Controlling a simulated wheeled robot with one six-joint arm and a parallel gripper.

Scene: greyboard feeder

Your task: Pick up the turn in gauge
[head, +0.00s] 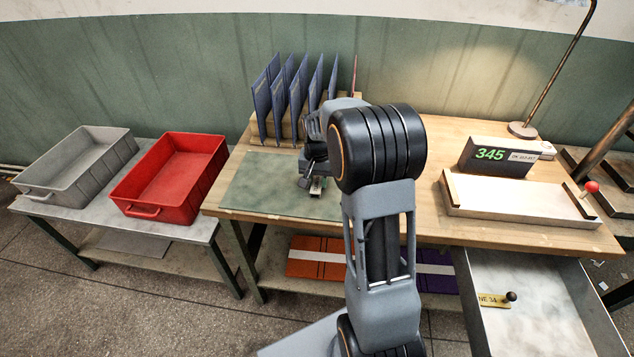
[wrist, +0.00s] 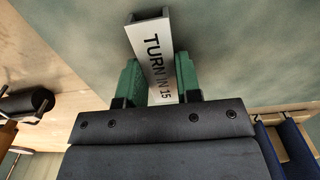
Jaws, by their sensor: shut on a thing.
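The turn in gauge (wrist: 152,48) is a silver metal bar lettered "TURN IN 15" in the wrist view. My gripper (wrist: 160,82) is shut on it, with one green finger pad against each long side. In the head view the gauge (head: 316,187) shows as a small pale piece under my gripper (head: 316,176), above the green mat (head: 250,186). My arm hides part of the gripper there. I cannot tell whether the gauge touches the mat.
Blue upright folders (head: 262,105) stand behind the mat. A red tray (head: 172,178) and a grey tray (head: 75,163) sit on the left table. A display reading 345 (head: 490,155) and a white-topped fixture (head: 515,196) stand right. An open drawer (head: 540,300) juts out at lower right.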

